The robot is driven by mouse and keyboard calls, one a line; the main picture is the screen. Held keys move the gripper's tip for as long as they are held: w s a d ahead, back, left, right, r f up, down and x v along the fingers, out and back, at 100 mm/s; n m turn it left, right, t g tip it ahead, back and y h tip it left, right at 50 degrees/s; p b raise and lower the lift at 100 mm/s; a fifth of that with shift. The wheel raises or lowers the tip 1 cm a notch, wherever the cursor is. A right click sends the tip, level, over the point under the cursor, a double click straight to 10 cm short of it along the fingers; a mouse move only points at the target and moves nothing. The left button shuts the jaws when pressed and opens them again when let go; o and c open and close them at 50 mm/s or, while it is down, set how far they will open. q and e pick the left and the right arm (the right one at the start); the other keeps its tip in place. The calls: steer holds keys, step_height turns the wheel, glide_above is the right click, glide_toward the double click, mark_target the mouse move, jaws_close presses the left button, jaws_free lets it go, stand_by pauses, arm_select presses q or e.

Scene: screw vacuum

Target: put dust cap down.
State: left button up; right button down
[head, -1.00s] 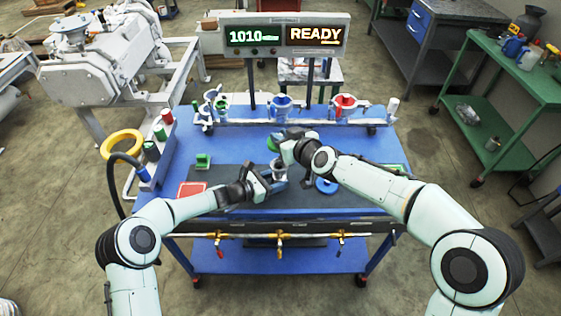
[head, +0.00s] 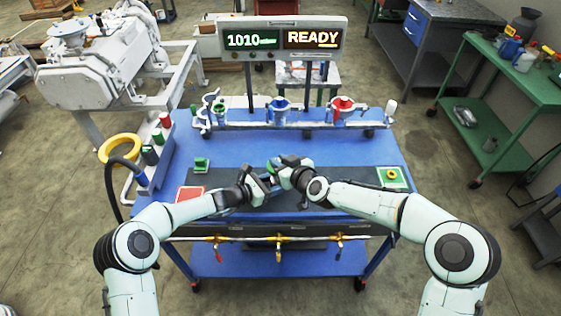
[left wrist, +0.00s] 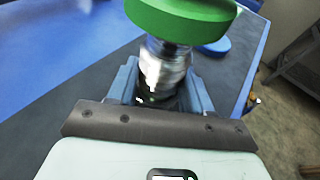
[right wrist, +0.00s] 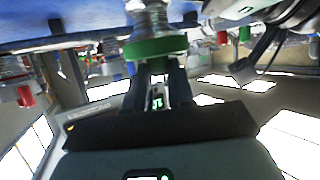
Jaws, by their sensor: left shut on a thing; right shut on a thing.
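My left gripper (head: 267,185) is shut on a shiny metal fitting (left wrist: 165,68), upright between its fingers in the left wrist view. The green dust cap (left wrist: 180,15) is a thick disc at the fitting's top end. It also shows in the right wrist view (right wrist: 156,47), in front of the fingers of my right gripper (right wrist: 158,80), which is shut on it. In the head view the two grippers meet over the dark mat (head: 225,178), and my right gripper (head: 277,171) hides most of the cap. I cannot tell whether cap and fitting touch.
A red-edged tray (head: 190,193) and a small green block (head: 202,163) lie at the left of the blue table. A green mat with a yellow ring (head: 391,175) lies at the right. A pipe rack (head: 300,124) stands behind. A blue disc (left wrist: 216,46) lies beyond the fitting.

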steer(key=shift+f, duration=0.3)
steer(key=c, duration=1)
jaws_free()
steer(key=shift+r, duration=0.1)
steer(key=shift+r+v, duration=0.2)
steer(key=shift+v, duration=2.9)
steer(key=shift+r+v, duration=0.15)
steer(key=shift+v, duration=2.95)
steer(key=shift+w+a, duration=0.1)
steer(key=shift+w, duration=0.05)
